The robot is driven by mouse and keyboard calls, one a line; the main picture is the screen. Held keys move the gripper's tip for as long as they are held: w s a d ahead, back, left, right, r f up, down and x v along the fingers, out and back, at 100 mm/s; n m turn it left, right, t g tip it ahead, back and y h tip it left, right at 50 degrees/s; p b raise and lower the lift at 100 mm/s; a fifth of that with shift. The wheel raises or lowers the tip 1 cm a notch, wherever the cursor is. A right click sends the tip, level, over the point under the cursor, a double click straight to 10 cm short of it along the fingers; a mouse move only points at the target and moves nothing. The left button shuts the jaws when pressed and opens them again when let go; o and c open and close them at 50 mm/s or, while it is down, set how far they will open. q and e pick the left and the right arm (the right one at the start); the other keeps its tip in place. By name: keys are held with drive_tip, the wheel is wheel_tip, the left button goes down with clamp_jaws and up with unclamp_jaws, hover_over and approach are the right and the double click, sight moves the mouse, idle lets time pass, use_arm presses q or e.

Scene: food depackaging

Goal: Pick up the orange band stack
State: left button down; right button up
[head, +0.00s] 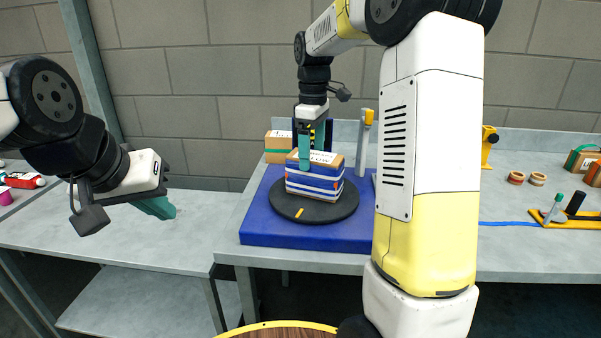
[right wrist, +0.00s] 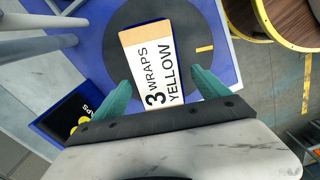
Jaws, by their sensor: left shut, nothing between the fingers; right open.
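A stack (head: 315,185) with blue and white bands and a little orange near its base stands on the black turntable (head: 290,207). Its brown top carries a white label reading "3 WRAPS YELLOW" in the right wrist view (right wrist: 152,68). I cannot tell for sure that this is the orange band stack. My right gripper (head: 315,152) is open above it, pointing down. In the right wrist view its teal fingers (right wrist: 163,90) lie on either side of the label; contact is not clear. My left gripper (head: 158,207) is shut and empty, at the left, away from the stack.
The turntable sits on a blue mat (head: 262,225) on the grey table. A brown box (head: 278,142) stands behind. A round wooden top (head: 280,331) is at the front.

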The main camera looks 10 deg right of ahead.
sight(315, 170)
drive_tip(key=f, duration=0.5)
drive_tip(key=shift+d+f, duration=0.35)
drive_tip(key=shift+f, duration=0.05)
drive_tip(key=shift+r, duration=0.1)
clamp_jaws()
